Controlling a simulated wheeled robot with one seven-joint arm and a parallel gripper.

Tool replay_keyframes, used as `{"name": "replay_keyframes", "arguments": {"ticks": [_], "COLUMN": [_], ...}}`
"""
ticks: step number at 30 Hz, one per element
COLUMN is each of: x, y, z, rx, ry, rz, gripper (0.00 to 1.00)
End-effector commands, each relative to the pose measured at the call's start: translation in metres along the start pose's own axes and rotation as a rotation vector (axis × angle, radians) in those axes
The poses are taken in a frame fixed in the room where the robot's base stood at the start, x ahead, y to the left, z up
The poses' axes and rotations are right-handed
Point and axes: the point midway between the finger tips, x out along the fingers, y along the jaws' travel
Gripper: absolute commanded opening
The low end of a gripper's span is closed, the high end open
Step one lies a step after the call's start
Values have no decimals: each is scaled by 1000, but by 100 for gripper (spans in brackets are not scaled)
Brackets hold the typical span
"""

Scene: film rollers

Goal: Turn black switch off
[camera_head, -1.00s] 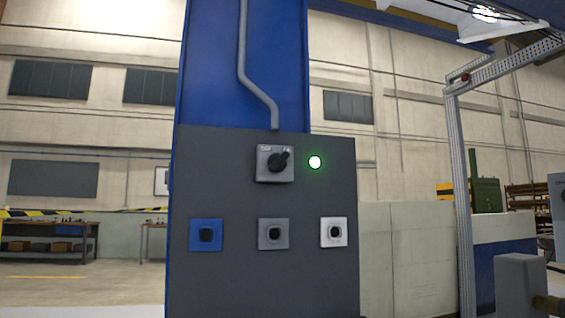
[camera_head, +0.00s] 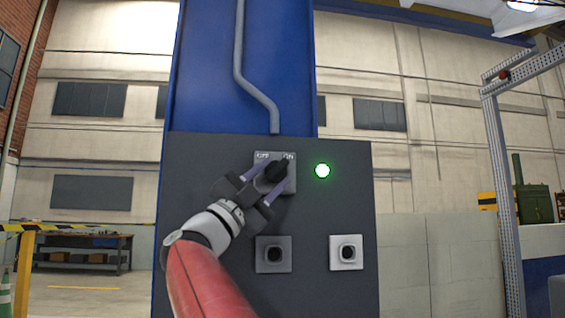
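The black switch (camera_head: 277,170) is a rotary knob on a grey plate (camera_head: 262,158) marked OFF at the left and ON at the right. Its handle tilts up to the right, toward ON. A round green light (camera_head: 322,171) beside it is lit. My gripper (camera_head: 268,188) reaches up from below, its two fingers apart, one on each side of the knob. I cannot tell whether the fingers touch the knob. My red arm hides the lower left of the panel.
The dark grey panel (camera_head: 345,205) is mounted on a blue column (camera_head: 295,60). Below the switch are a grey button plate (camera_head: 260,255) and a white one (camera_head: 346,240). A metal frame post (camera_head: 500,190) stands at the right. A workbench (camera_head: 85,250) is far left.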

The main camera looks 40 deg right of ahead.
Motion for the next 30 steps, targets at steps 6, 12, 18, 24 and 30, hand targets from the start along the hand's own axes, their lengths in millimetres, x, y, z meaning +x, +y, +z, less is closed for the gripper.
{"name": "replay_keyframes", "arguments": {"ticks": [6,12,18,24,30], "x": [37,50,50,50,50], "y": [-2,-1,-1,-1,-1], "z": [0,0,0,0,0], "rx": [-1,0,0,0,0], "ry": [1,-1,-2,-2,-2], "rz": [0,-2,-3,-3,-3], "gripper": [38,38,38,20,0]}}
